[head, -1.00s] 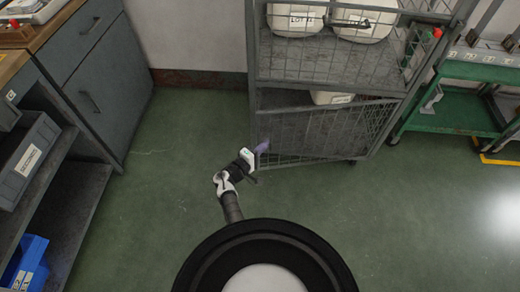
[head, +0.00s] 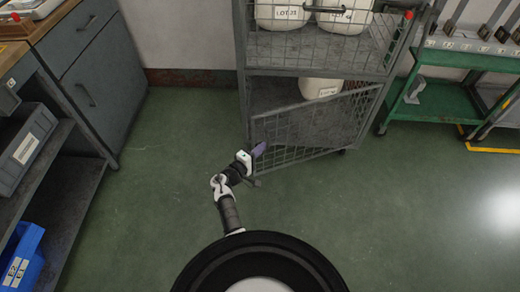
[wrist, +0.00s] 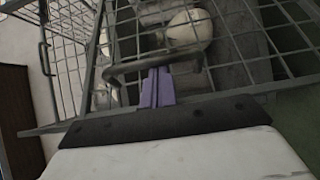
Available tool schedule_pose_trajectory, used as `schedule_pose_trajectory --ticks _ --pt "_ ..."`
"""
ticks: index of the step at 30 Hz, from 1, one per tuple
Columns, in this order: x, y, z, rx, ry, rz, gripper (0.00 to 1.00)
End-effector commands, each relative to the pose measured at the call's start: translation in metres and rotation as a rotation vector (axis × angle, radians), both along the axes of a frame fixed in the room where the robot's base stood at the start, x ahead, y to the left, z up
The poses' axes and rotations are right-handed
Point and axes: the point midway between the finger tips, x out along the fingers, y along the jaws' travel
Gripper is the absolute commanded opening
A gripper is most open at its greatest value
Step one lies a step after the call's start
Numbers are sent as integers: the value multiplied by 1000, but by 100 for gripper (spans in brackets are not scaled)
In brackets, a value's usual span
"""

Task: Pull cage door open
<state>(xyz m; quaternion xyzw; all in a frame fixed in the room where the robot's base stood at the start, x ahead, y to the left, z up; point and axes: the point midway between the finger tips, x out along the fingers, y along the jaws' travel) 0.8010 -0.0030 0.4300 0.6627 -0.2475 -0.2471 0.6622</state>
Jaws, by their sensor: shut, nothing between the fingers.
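The cage door (head: 315,128) is a grey wire-mesh panel on the lower part of the cage. It stands at an angle, its left end swung out from the cage and its right end near the right post. My gripper (head: 259,150) is at the door's left end, its purple fingers shut. In the wrist view the fingers (wrist: 157,86) stand upright against a curved grey handle (wrist: 118,72) on the mesh. The handle crosses at their tips. I cannot tell whether they are hooked behind it or only touch it.
The cage (head: 315,63) holds white tubs (head: 345,18) on its upper shelf and a white tub (head: 319,88) lower down. A grey cabinet (head: 95,85) stands at left, with a blue bin (head: 24,262). A green rack (head: 440,100) stands at right. The green floor around is clear.

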Motion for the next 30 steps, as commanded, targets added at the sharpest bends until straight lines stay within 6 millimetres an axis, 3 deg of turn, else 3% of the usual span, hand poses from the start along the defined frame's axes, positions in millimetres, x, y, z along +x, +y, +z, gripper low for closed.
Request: schedule_pose_trajectory --ticks 19,23,30 --pt "0 0 5 1 -1 0 0" --pt "0 0 22 2 -3 0 0" --pt "0 0 81 2 -7 0 0"
